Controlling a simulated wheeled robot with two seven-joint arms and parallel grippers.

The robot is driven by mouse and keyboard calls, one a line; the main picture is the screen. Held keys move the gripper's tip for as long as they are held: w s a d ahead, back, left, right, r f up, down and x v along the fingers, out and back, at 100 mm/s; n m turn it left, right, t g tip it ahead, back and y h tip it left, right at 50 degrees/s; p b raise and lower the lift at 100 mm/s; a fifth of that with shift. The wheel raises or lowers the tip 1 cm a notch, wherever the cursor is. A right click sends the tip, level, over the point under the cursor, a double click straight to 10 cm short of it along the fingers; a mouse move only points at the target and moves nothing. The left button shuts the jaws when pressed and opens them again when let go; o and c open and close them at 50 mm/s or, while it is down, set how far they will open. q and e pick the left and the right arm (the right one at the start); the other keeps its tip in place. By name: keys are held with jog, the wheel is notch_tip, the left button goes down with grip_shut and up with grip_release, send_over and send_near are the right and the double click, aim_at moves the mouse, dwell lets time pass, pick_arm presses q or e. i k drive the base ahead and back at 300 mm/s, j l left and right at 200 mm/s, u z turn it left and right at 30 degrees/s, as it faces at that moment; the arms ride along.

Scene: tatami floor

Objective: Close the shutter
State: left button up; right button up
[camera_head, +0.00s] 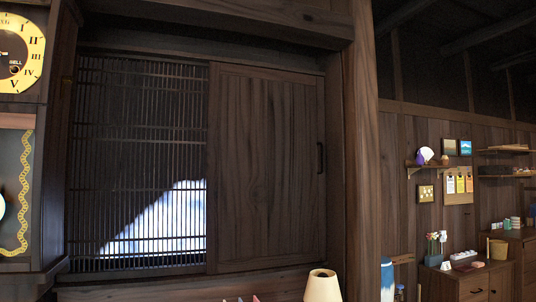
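The shutter (262,165) is a dark wooden sliding panel in the camera_head view. It stands on the right half of the window frame, with a small dark handle (320,158) near its right edge. The left half shows a dark slatted lattice (135,140), with bright white and blue light showing through its lower part. Neither of my grippers is in this view.
A thick wooden post (360,150) stands right of the shutter. A ledge (190,286) runs below it, with a cream lampshade (322,286) in front. A clock (20,55) hangs at left. Cabinets (470,285) and small shelves (430,166) stand at right.

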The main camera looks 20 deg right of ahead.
aim_at(266, 179)
jog(key=i+j, duration=0.1)
jog(key=i, duration=0.6)
jog(key=i+j, duration=0.15)
jog(key=i, duration=0.55)
jog(key=z, duration=2.85)
